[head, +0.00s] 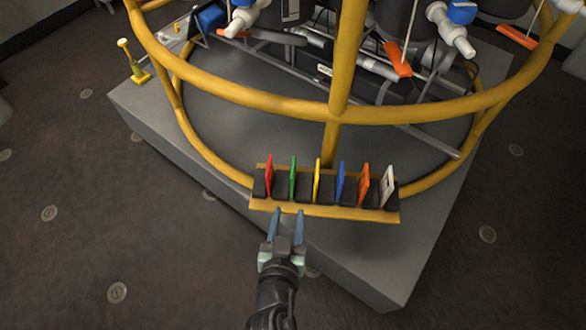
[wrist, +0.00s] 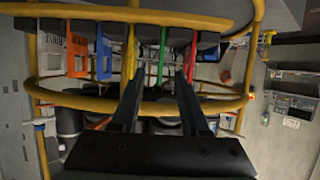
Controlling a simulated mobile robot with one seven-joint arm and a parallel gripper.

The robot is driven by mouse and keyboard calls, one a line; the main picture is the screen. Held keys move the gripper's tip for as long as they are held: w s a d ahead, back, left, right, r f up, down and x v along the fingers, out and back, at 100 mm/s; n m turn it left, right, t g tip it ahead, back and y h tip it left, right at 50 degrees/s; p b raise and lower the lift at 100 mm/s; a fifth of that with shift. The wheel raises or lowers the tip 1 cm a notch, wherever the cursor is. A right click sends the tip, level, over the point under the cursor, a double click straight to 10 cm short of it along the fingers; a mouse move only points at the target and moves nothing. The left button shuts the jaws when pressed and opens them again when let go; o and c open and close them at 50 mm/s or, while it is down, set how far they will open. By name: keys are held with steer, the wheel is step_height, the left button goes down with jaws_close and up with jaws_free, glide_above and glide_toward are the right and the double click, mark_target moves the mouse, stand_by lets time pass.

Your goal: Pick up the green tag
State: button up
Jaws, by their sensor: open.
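The green tag (head: 293,177) stands upright in a slot of a dark block rack, second from the left between the red tag (head: 268,175) and the yellow tag (head: 317,180). My gripper (head: 288,212) is open and empty, its blue fingertips just in front of the rack, below the green tag in the head view. In the wrist view the green tag (wrist: 162,55) appears in the gap between my two fingers (wrist: 159,76), with the red tag (wrist: 193,55) near the right fingertip and the yellow tag near the left. I see no contact with the green tag.
Blue (head: 340,182), orange (head: 363,185) and white (head: 389,186) tags stand in the same rack (head: 330,212), which has a yellow base. A yellow tubular frame (head: 240,95) rises behind it over a grey plinth (head: 330,255). Open floor lies left and in front.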

mark_target(292, 189)
steer(key=x, duration=0.7)
steer(key=shift+w, duration=0.15)
steer(key=shift+r+x, duration=0.2)
steer(key=shift+x, duration=2.45)
steer(key=shift+a, duration=0.15)
steer(key=shift+c, duration=0.3)
jaws_close()
